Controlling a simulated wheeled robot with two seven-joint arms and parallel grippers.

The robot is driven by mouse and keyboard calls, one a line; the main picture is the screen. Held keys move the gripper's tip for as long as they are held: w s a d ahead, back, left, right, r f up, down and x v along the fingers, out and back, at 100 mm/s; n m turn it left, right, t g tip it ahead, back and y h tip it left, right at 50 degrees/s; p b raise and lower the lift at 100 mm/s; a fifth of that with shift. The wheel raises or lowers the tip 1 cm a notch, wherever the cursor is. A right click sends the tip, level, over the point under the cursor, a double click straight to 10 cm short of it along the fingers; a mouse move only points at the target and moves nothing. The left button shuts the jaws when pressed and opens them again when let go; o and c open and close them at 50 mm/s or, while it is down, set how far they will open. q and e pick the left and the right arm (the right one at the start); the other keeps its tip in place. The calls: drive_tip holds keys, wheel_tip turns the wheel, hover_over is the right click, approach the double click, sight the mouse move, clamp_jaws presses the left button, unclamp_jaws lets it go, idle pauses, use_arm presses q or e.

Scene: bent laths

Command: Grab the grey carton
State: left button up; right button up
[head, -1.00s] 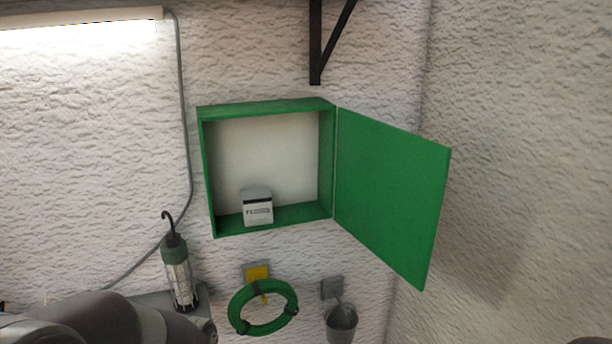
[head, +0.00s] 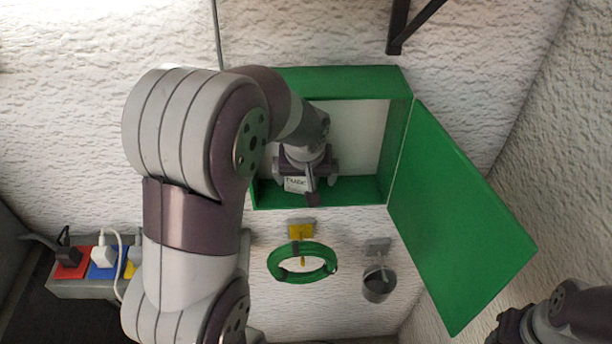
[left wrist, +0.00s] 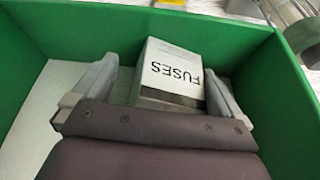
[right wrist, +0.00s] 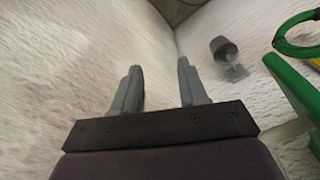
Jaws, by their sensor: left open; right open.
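The grey carton (head: 296,184), with a white label reading FUSES, stands on the floor of the open green wall box (head: 335,78). My left gripper (head: 297,192) is inside the box at the carton, and the arm hides part of the box. In the left wrist view, the carton (left wrist: 172,72) sits between the two open fingers of the left gripper (left wrist: 162,68). It looks nearer the right finger in that picture; I cannot tell whether they touch. My right gripper (right wrist: 160,68) is open and empty, away from the box.
The box's green door (head: 455,215) stands open to the right. Below the box hang a green hose coil (head: 303,277) on a yellow hook and a small grey bucket (head: 376,287). A socket strip (head: 85,287) is at the lower left. A black bracket (head: 398,25) is above.

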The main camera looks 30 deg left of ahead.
use_arm(q)
drive_tip(key=shift+s, duration=0.25)
drive_tip(key=shift+c, duration=0.3)
drive_tip(key=shift+s+r, duration=0.1)
drive_tip(key=shift+s, duration=0.05)
drive_tip(key=c, duration=0.5)
drive_tip(key=shift+a, duration=0.15)
drive_tip(key=c, duration=0.5)
drive_tip(key=shift+w, duration=0.2)
